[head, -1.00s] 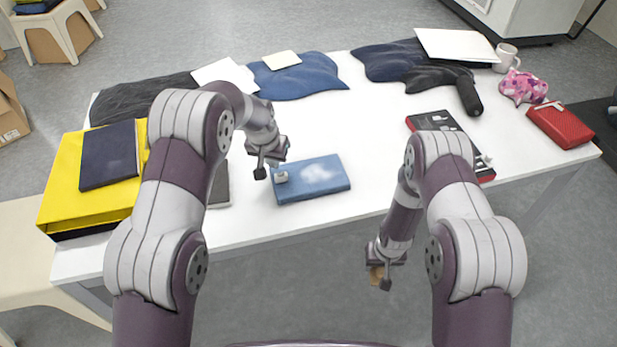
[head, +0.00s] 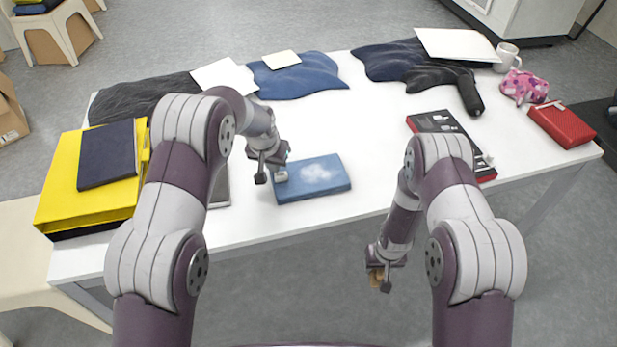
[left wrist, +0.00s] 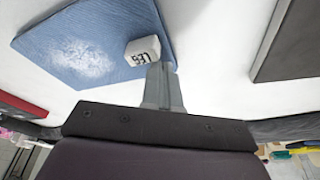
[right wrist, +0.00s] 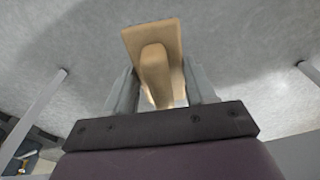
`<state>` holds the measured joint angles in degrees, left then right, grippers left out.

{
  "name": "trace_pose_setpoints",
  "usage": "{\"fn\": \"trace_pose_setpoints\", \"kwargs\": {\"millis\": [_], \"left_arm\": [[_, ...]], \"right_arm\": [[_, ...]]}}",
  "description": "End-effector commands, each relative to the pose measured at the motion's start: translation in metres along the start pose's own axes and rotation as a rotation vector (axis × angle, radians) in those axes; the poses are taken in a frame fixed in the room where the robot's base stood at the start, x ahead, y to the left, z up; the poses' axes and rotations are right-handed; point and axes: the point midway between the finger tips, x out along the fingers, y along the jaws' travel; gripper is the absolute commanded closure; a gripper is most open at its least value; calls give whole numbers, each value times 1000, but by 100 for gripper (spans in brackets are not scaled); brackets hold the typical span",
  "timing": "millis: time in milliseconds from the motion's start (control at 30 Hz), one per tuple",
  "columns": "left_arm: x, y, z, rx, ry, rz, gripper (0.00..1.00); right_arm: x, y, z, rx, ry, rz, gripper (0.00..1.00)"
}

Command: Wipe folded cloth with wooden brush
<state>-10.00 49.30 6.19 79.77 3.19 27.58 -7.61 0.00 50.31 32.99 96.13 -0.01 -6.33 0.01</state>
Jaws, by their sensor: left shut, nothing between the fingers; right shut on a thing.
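A blue folded cloth (head: 325,184) with a whitish powdery patch lies on the white table near its front edge; it also shows in the left wrist view (left wrist: 100,35). A small white block with dark markings (left wrist: 143,50) sits on the cloth's left end. My left gripper (head: 268,172) is shut and empty beside that end, its fingertips by the block in the left wrist view (left wrist: 160,68). My right gripper (head: 378,276) is in front of the table, over the floor, shut on the wooden brush (right wrist: 153,50). The brush is mostly hidden in the head view.
A yellow box (head: 70,190) with a dark book stands at the left. A dark flat object (head: 219,188) lies left of the cloth. A black and red box (head: 440,125) and a red case (head: 562,125) lie at the right. The white table between cloth and black box is clear.

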Motion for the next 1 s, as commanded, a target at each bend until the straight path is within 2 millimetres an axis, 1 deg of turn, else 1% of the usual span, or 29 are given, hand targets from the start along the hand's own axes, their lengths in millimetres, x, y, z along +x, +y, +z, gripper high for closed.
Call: {"fn": "trace_pose_setpoints", "kwargs": {"millis": [333, 467, 1000], "left_arm": [[8, 0, 3, 0, -2, 0, 100], [4, 0, 2, 0, -2, 0, 100], [-51, 0, -15, 0, -1, 0, 100]], "right_arm": [[4, 0, 0, 0, 0, 0, 70], [1, 0, 0, 0, 0, 0, 70], [-43, 0, -5, 0, 0, 0, 70]]}}
